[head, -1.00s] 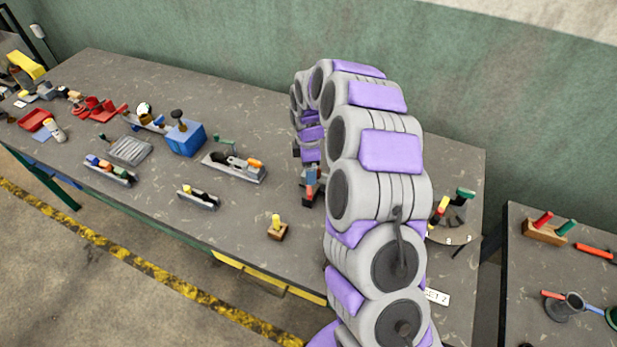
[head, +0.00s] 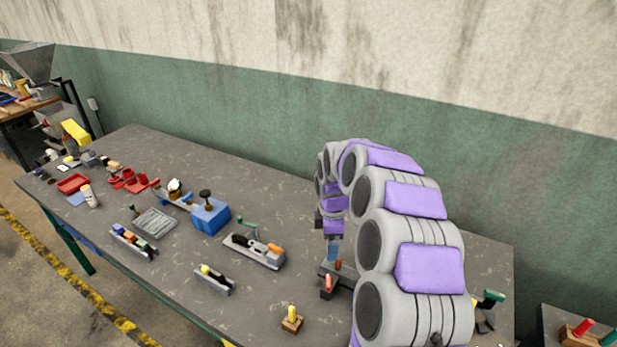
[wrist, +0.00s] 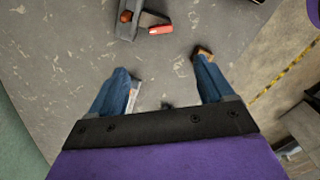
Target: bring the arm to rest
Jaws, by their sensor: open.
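My arm, grey with purple pads, arches over the right part of the grey workbench (head: 130,190) in the head view. My gripper (head: 332,262) hangs pointing down near the bench, partly hidden by other parts of the arm. In the wrist view my gripper (wrist: 168,85) shows two blue fingers spread wide apart with nothing held between them. A grey holder with a red-tipped piece (wrist: 135,20) lies on the bench beyond the fingers. A small wooden block (wrist: 203,52) shows just past the right fingertip.
A blue box (head: 210,217), a grey tool rack (head: 254,250), a smaller rack (head: 214,279) and a yellow-pegged wooden block (head: 291,320) stand left of the arm. Red trays (head: 74,184) lie farther left. A second table (head: 570,325) is at the right. A wall rises behind.

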